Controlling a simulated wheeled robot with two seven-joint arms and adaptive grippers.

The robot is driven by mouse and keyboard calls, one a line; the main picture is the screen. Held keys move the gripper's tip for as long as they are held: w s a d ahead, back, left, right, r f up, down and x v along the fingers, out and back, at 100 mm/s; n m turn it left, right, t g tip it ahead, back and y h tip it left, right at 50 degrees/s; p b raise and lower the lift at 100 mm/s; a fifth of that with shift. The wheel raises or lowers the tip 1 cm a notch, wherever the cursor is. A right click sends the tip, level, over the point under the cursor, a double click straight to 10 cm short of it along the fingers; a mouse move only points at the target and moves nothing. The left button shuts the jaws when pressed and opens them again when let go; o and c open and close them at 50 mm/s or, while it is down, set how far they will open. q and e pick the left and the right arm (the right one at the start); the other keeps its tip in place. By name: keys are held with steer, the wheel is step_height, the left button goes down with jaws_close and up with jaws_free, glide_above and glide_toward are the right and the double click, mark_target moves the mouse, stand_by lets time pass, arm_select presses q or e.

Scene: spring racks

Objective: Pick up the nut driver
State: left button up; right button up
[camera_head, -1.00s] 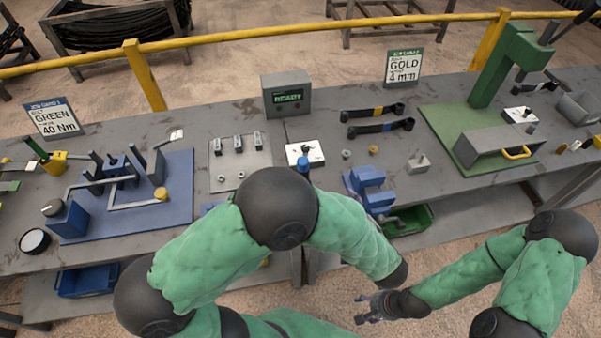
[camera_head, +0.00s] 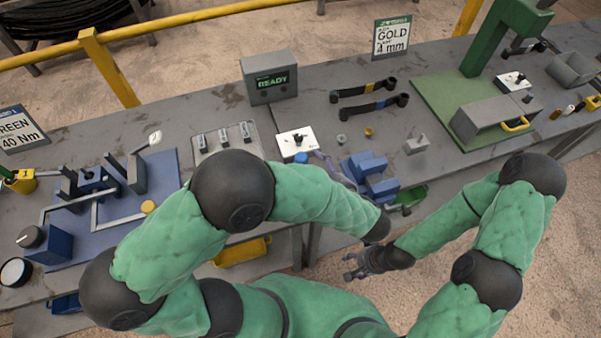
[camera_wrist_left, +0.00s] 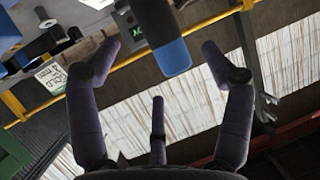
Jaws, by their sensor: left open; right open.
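An upright blue handle (camera_head: 301,157), which looks like the nut driver, stands at the front of a white switch box; its lower part is hidden by my left arm. In the left wrist view the blue handle (camera_wrist_left: 172,57) hangs between the spread fingertips of my left gripper (camera_wrist_left: 159,49), with a gap on both sides. In the head view the left gripper (camera_head: 325,162) shows only partly, just right of the handle. My right gripper (camera_head: 359,265) is open and empty, low in front of the bench.
The white switch box (camera_head: 297,141) is behind the handle. A grey READY box (camera_head: 269,78), two dark wrenches (camera_head: 368,98) and blue blocks (camera_head: 368,172) are nearby. A green press (camera_head: 500,45) stands at right. A blue fixture plate (camera_head: 155,195) is at left.

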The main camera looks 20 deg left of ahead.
arm_select(q)
steer(key=shift+b+x, duration=0.75)
steer(key=shift+x, duration=2.2)
steer(key=c, duration=1.5)
